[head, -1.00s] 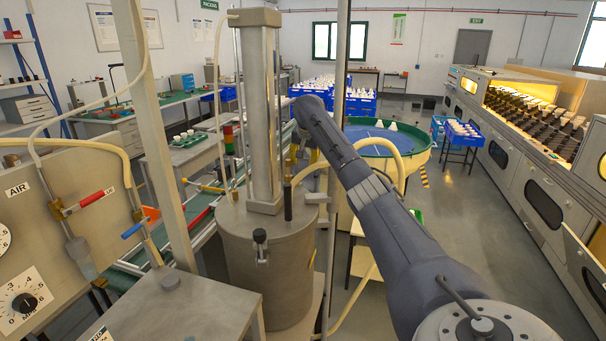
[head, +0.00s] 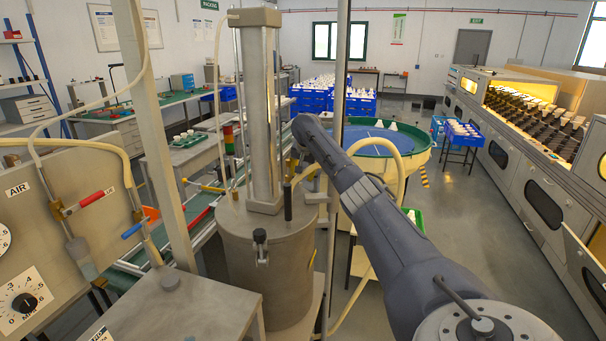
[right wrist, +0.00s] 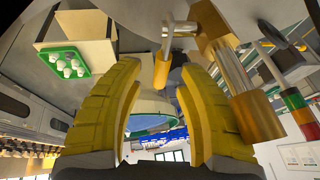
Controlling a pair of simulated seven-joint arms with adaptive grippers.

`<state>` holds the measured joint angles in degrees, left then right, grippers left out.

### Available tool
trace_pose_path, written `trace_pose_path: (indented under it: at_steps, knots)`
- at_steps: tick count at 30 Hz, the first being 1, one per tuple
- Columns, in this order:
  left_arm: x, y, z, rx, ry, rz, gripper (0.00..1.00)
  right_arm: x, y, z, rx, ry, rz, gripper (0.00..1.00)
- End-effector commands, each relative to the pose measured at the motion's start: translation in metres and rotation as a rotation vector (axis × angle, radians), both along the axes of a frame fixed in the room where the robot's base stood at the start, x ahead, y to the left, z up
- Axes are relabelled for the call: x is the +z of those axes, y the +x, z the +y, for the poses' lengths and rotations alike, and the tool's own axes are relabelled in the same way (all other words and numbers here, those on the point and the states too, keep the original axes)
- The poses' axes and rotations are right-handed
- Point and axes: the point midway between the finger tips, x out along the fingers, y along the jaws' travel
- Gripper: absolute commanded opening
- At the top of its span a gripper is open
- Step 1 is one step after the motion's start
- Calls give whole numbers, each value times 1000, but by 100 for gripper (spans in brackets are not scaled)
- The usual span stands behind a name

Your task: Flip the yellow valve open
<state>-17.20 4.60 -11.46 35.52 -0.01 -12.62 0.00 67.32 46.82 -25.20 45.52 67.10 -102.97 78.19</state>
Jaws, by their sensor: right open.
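In the right wrist view, my right gripper (right wrist: 160,115) is open, with its two thick yellow fingers at left and right. A slim yellow handle (right wrist: 163,66), which looks like the yellow valve's lever, stands ahead between the fingertips. I see no contact, and its depth between them is hard to judge. A brass-and-steel fitting (right wrist: 231,75) lies close to the right finger. In the head view the right arm reaches behind the steel column; its gripper and this handle are hidden there. My left gripper is not in view.
A grey tank (head: 265,255) with a tall column (head: 260,120) stands beside my right arm. A panel at left carries a red-handled valve (head: 90,199) and a blue-handled one (head: 132,230). A round green-rimmed table (head: 415,155) is behind the arm. The floor at right is clear.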

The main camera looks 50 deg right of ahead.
Motion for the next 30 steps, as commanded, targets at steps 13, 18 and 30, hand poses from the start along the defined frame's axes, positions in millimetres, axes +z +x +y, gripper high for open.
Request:
trace_pose_path:
  at_steps: [13, 18, 30]
  knots:
    - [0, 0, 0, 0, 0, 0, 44, 0, 0, 0, 0, 0, 0, 0]
    - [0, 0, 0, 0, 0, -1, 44, 0, 0, 0, 0, 0, 0, 0]
    - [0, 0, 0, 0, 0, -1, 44, 0, 0, 0, 1, -34, -13, 0]
